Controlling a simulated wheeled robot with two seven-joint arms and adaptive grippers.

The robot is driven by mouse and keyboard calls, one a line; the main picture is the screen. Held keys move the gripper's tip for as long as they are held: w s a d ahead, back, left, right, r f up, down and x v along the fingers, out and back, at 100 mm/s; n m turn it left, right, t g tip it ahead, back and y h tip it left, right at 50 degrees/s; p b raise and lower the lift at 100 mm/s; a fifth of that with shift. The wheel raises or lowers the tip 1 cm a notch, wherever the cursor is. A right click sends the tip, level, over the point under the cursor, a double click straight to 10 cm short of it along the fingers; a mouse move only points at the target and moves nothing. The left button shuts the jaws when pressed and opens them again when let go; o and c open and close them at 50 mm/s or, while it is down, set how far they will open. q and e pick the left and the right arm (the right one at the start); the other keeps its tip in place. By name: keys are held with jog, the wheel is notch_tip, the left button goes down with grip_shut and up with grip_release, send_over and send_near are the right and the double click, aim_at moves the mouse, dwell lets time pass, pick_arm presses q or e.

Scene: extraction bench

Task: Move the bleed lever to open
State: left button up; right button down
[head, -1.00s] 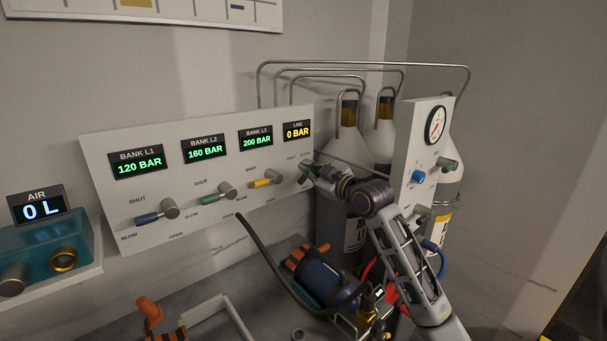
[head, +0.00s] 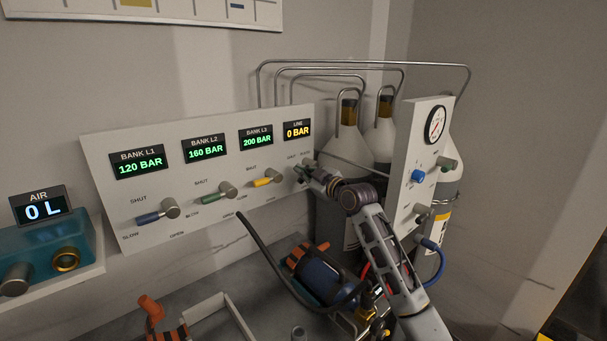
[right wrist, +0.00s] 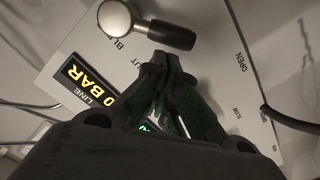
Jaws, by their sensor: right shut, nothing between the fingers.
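The bleed lever (right wrist: 172,36) is a dark handle on a round silver hub (right wrist: 114,18), on the white panel (right wrist: 215,30). In the right wrist view it points right from the hub. The OPEN label (right wrist: 241,62) lies further right; the lettering near the hub is partly covered. My right gripper (right wrist: 165,60) is shut and empty, its fingertips close beside the handle; I cannot tell whether they touch. In the head view my right gripper (head: 318,178) is at the panel's right end and hides most of the lever. My left gripper is not in view.
Blue (head: 148,217), green (head: 213,197) and yellow (head: 264,182) levers line the panel to the left. Gas cylinders (head: 353,150) and a gauge panel (head: 411,150) stand right. A dark hose (head: 266,249) arches in front of the panel, near a blue pump (head: 318,276).

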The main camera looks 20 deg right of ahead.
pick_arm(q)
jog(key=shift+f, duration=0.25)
pick_arm(e)
jog(key=shift+f+n, duration=0.25)
jog(key=shift+n, duration=0.05)
dwell(0.4)
